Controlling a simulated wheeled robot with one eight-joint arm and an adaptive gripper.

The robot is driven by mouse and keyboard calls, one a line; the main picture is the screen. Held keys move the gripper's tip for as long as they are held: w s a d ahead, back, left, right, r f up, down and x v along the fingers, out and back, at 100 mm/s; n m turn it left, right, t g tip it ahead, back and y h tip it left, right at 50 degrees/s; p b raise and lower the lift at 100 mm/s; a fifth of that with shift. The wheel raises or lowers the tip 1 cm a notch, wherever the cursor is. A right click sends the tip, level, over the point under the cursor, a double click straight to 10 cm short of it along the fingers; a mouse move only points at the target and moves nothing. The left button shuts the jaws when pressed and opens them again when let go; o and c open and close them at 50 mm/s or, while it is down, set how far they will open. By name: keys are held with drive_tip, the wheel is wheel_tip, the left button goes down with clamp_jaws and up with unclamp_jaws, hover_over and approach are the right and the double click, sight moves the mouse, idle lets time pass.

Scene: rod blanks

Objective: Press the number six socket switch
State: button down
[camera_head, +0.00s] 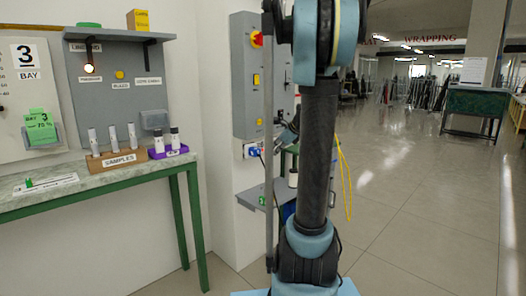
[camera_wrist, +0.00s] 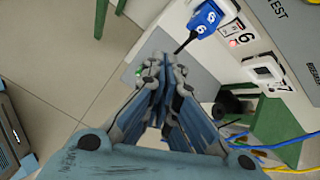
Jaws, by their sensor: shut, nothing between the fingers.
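The number six socket (camera_wrist: 230,27) is a white wall plate in the upper right of the wrist view, next to a label marked 6 (camera_wrist: 243,38). A blue plug (camera_wrist: 205,18) with a black cord sits at it. A small red spot, perhaps its switch (camera_wrist: 233,43), shows below the plug's right side. In the head view the blue plug (camera_head: 254,152) shows low beneath the grey wall box. My gripper (camera_wrist: 163,66) is shut and empty, left of and below the socket in the wrist view, apart from it. In the head view my arm partly hides this area.
A second white socket (camera_wrist: 264,69) by a label marked 7 (camera_wrist: 281,86) lies to the lower right. A grey shelf (camera_head: 258,197) juts out below the sockets. Yellow and blue cables hang nearby. A green-legged bench (camera_head: 110,177) stands left; open floor lies right.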

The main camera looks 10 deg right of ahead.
drive_tip(key=w+d+m+t, duration=0.1)
drive_tip(key=w+d+m, duration=0.3)
drive_tip(key=w, duration=0.5)
drive_tip(key=shift+d+r+m+t+y, duration=0.3)
drive_tip(key=shift+d+r+m, duration=0.05)
drive_tip(key=shift+m, duration=0.45)
drive_tip(key=x, duration=0.4)
drive_tip(key=w+r+x, duration=0.1)
drive_tip(key=x, duration=0.3)
drive_tip(key=a+r+x, duration=0.1)
drive_tip(key=x, duration=0.3)
drive_tip(key=shift+w+a+f, duration=0.15)
drive_tip(key=shift+w, duration=0.3)
